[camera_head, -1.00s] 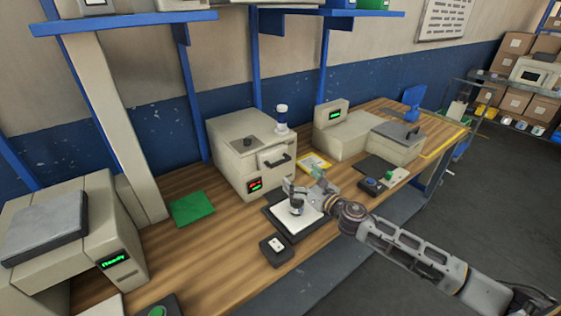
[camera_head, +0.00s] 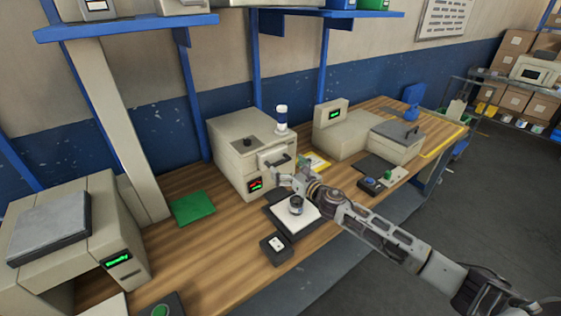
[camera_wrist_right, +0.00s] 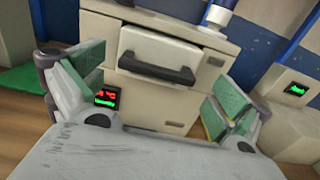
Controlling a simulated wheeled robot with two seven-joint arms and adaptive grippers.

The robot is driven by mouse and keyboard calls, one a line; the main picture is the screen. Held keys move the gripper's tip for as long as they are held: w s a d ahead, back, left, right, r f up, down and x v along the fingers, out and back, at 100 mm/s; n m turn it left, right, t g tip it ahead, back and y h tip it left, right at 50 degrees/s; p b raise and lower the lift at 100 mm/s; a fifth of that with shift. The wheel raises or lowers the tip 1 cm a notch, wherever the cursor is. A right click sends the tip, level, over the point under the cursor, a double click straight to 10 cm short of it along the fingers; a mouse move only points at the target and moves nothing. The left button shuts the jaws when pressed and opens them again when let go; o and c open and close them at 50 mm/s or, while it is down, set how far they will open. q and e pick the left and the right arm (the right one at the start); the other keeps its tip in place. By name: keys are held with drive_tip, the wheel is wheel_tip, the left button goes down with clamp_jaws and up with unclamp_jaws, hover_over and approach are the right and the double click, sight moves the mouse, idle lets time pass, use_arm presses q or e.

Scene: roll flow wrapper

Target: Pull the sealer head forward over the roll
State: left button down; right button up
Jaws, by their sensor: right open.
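A beige machine (camera_head: 232,170) stands at the back of the bench, with a dark handle (camera_head: 280,161) on a pale front block (camera_head: 266,158), which seems to be the sealer head. In the right wrist view the handle (camera_wrist_right: 158,65) lies straight ahead, centred between the fingers and apart from them. My left gripper is not in view.
A red and green display (camera_head: 255,185) is below the handle. A small black box (camera_head: 276,249) sits at the bench's front edge. A green mat (camera_head: 193,208) lies left of the machine. Another beige machine (camera_head: 365,140) stands to the right, beside a control box with a blue button (camera_head: 370,181).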

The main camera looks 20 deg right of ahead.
sight(282, 162)
drive_tip(key=shift+x, duration=2)
drive_tip(key=shift+c, duration=0.3)
drive_tip(key=c, duration=1.1)
drive_tip(key=shift+s, duration=0.1)
drive_tip(key=shift+c, duration=0.2)
